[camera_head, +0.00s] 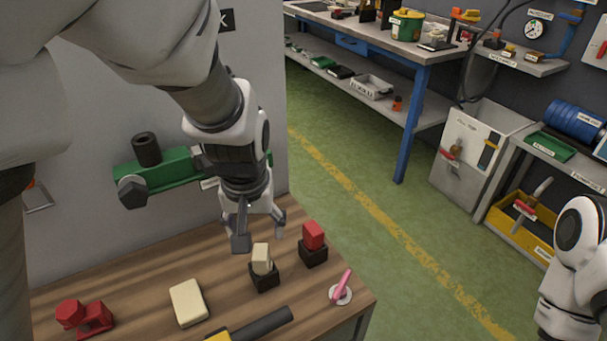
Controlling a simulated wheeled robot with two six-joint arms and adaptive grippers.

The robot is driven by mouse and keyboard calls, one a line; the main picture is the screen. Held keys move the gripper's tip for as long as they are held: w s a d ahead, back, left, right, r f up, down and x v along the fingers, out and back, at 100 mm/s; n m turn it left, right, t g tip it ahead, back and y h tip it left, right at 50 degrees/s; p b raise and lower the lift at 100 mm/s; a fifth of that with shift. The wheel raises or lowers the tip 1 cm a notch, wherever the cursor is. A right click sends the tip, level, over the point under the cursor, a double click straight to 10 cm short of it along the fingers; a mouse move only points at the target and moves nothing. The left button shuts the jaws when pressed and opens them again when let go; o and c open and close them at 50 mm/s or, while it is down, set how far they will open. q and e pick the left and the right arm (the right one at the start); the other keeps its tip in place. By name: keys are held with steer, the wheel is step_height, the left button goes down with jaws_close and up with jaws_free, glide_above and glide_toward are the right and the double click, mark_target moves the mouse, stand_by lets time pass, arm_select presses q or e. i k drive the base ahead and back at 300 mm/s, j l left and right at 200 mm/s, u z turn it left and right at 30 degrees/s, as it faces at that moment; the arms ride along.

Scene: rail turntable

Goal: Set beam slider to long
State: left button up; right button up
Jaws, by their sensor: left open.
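My left gripper (261,238) comes down from the upper left and hangs open over the wooden table, fingers pointing down. Just below it a cream block (262,258) stands on a small black base. A red block (313,235) on a similar black base stands to its right. A pink lever (342,286) on a round white plate sits near the table's right corner. No "long" marking is readable, and I cannot tell which part is the beam slider. The gripper appears empty. My right gripper is not in view.
A green unit (165,173) with dark knobs is behind the table, partly hidden by my left arm. A red part (85,317), a cream slab (188,303) and a black-and-yellow tool (262,325) lie on the table (140,275). Green floor (365,250) is clear to the right.

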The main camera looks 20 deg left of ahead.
mark_target(200, 162)
steer(key=k, duration=1)
